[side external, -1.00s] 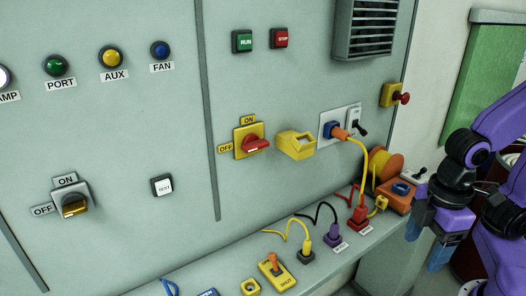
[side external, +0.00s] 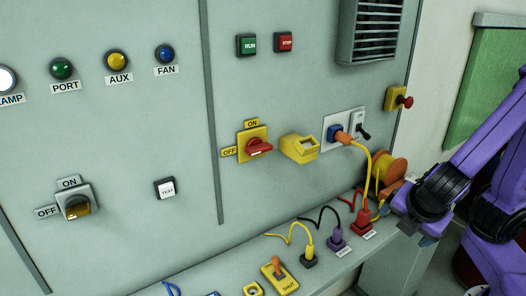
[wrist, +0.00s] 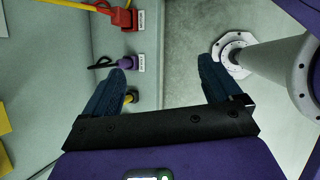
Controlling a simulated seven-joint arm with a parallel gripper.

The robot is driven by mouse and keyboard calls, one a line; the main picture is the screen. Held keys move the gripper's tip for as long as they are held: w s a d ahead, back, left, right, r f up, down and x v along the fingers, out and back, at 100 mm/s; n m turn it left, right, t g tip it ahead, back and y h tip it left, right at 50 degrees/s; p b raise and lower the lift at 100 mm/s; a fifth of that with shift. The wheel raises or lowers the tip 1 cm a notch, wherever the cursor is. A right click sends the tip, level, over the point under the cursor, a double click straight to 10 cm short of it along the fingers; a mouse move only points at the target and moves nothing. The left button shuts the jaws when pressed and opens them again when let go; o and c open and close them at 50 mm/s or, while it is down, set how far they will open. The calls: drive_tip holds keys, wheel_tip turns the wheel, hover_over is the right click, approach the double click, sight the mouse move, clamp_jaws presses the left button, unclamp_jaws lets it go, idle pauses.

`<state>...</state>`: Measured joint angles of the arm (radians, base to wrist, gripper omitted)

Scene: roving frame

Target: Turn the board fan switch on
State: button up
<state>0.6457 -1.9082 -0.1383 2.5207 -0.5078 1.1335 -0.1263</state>
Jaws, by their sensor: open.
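No switch in view carries a readable FAN label; a blue FAN lamp (side external: 165,54) sits at the panel's upper left. A red rotary switch (side external: 259,147) on a yellow plate has ON above and OFF to its left. A small dark toggle (side external: 363,132) stands beside the blue socket. My gripper (wrist: 162,68) is open and empty, over the bench edge in the wrist view. In the side view it is at lower right, partly hidden by my arm, well right of both rotary switches.
A yellow cable (side external: 366,165) hangs from the socket to a red plug (side external: 361,222) on the bench. A purple plug (side external: 336,242) and a yellow box (side external: 299,148) are nearby. An orange reel (side external: 387,170) stands by my arm. A white post (wrist: 270,58) rises right of my fingers.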

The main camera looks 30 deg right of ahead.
drive_tip(key=w+a+r+n+t+h, duration=0.1)
drive_tip(key=w+a+r+n+t, duration=0.3)
drive_tip(key=w+n+t, duration=0.3)
drive_tip(key=n+t+y, duration=0.6)
drive_tip(key=n+t, duration=0.1)
drive_tip(key=n, duration=0.3)
approach(262, 151)
drive_tip(key=w, duration=0.9)
drive_tip(key=shift+w+r, duration=0.1)
drive_tip(key=shift+w, duration=0.2)
drive_tip(key=c, duration=1.1)
